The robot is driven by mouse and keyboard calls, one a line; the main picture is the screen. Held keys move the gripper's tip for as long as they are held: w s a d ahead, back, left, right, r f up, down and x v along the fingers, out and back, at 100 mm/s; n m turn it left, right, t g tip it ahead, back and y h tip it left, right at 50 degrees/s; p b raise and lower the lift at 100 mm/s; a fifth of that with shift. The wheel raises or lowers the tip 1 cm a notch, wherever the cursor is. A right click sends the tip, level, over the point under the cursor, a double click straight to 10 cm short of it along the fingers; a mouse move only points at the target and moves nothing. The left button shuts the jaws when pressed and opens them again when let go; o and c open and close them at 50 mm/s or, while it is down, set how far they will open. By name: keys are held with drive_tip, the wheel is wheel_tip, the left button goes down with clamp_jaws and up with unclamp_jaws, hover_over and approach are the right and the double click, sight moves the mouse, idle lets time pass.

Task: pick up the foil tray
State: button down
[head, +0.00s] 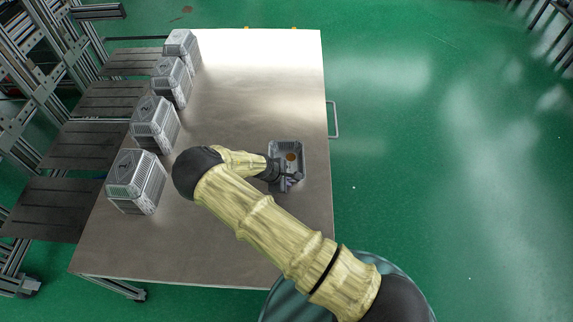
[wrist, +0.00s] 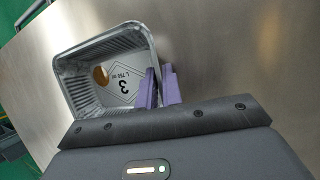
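The foil tray (head: 289,147) is a silver rectangular container near the right edge of the metal table. In the wrist view the tray (wrist: 84,50) shows its open top, with a printed "3" and a round orange-brown spot on its floor. My gripper (head: 285,178) is at the tray's near side. In the wrist view my gripper's purple fingers (wrist: 160,75) are close together, one inside the tray and one outside, with the side wall between them. They look shut on that wall, though the lower contact is hidden. I cannot tell whether the tray is off the table.
The metal table (head: 235,80) has several grey ribbed boxes (head: 137,182) in a row along its left side. Dark shelves (head: 85,147) stand beyond that edge. The table's middle and far right are clear, and a handle (head: 333,119) sticks out on the right.

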drive_tip(key=shift+r, duration=0.1)
idle(0.3)
wheel_tip(320, 180, up, 10)
idle(0.4)
drive_tip(key=shift+d, duration=0.1)
idle(0.6)
drive_tip(key=s+d+r+m+g+p, duration=0.2)
drive_tip(key=d+r+m+g+p, duration=0.1)
drive_tip(key=d+r+m+p, duration=0.2)
drive_tip(key=s+d+r+m+g+p, duration=0.2)
drive_tip(key=d+r+m+g+p, duration=0.2)
drive_tip(key=d+r+m+p, duration=0.2)
drive_tip(key=d+m+p, duration=0.2)
drive_tip(key=d+m, duration=0.2)
drive_tip(key=m, duration=0.1)
drive_tip(key=shift+s+m+y, duration=0.15)
drive_tip(key=shift+m+y, duration=0.15)
drive_tip(key=shift+f, duration=0.1)
